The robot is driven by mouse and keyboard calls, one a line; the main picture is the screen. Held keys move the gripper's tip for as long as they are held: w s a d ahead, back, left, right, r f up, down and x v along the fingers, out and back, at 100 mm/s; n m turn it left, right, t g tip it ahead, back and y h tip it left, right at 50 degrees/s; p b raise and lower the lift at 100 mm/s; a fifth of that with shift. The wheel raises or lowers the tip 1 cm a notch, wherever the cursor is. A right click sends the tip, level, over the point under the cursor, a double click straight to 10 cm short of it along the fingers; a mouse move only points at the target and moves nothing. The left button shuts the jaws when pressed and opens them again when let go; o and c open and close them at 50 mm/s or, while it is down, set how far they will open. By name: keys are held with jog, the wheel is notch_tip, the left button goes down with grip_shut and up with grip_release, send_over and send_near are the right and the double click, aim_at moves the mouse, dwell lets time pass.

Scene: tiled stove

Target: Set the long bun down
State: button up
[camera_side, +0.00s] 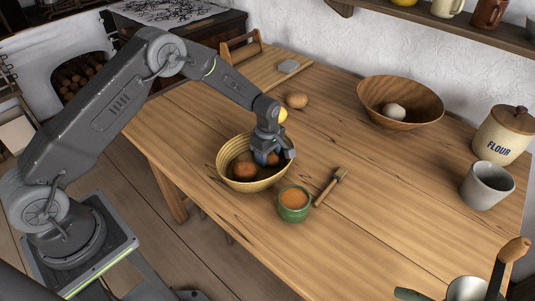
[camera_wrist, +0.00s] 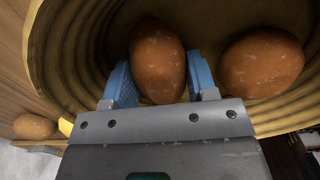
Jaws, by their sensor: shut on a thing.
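My gripper (camera_side: 268,158) points down into the woven basket (camera_side: 256,186) on the table. In the wrist view, its two blue fingers (camera_wrist: 160,85) are shut on the long bun (camera_wrist: 158,62), a brown oval one, inside the basket's rim (camera_wrist: 45,45). The held bun is partly hidden by my gripper in the side view. I cannot tell whether it touches the basket floor. A second brown bun (camera_wrist: 262,63) lies beside it in the basket, also seen in the side view (camera_side: 243,170). A third bun (camera_side: 297,101) lies on the table behind the basket.
A green pot (camera_side: 293,212) with orange contents and a wooden brush (camera_side: 330,187) stand close right of the basket. A wooden bowl (camera_side: 400,88) with a pale round thing, a flour jar (camera_side: 502,140) and a grey cup (camera_side: 487,188) are farther right. The table's middle right is clear.

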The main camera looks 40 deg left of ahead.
jog(key=o, duration=0.6)
jog(key=shift+f, duration=0.1)
jog(key=shift+o, duration=0.2)
notch_tip(320, 180, up, 13)
jog(key=shift+f, duration=0.2)
jog(key=s+r+m+t, duration=0.2)
jog(key=s+r+m, duration=0.3)
jog(key=s+r, duration=0.3)
jog(key=s+r+m+t, duration=0.1)
jog(key=s+r+m, duration=0.3)
jog(key=s+r, duration=0.5)
jog(key=s+r+m+t, duration=0.2)
jog(key=s+m, duration=0.7)
jog(key=s, duration=0.5)
jog(key=shift+s+r+t, duration=0.3)
jog(key=shift+s+r, duration=0.05)
jog(key=shift+r, duration=0.25)
